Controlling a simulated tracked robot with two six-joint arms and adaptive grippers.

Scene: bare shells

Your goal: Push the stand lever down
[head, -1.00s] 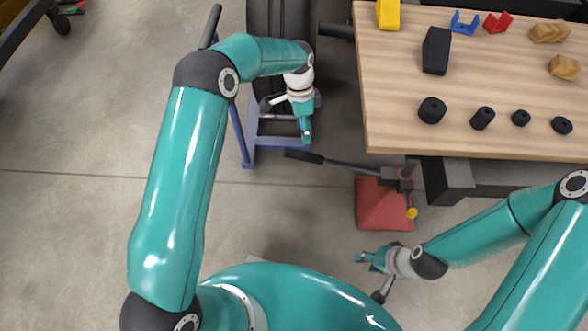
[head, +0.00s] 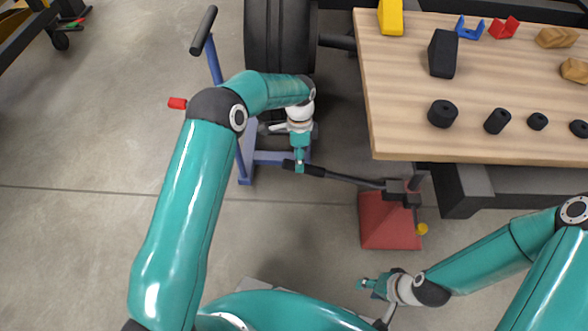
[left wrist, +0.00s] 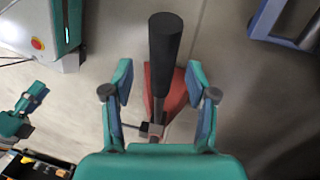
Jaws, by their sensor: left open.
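The stand lever (head: 345,179) is a dark bar with a black grip, reaching left from the red stand (head: 388,222) beside the workbench. My left gripper (head: 299,168) is at the grip end of the lever in the head view. In the left wrist view the black grip (left wrist: 165,50) lies between the two spread fingers of the left gripper (left wrist: 164,85), with gaps on both sides. The red stand is partly hidden behind the lever there. My right gripper (head: 364,285) is low, below the red stand; its finger opening is too small to judge.
The wooden workbench (head: 400,135) with black parts and coloured blocks stands at the right. A blue frame (head: 247,165) and a dark wheel (head: 262,45) are behind my left gripper. A red knob (head: 177,103) shows left of my left arm. Open floor lies further left.

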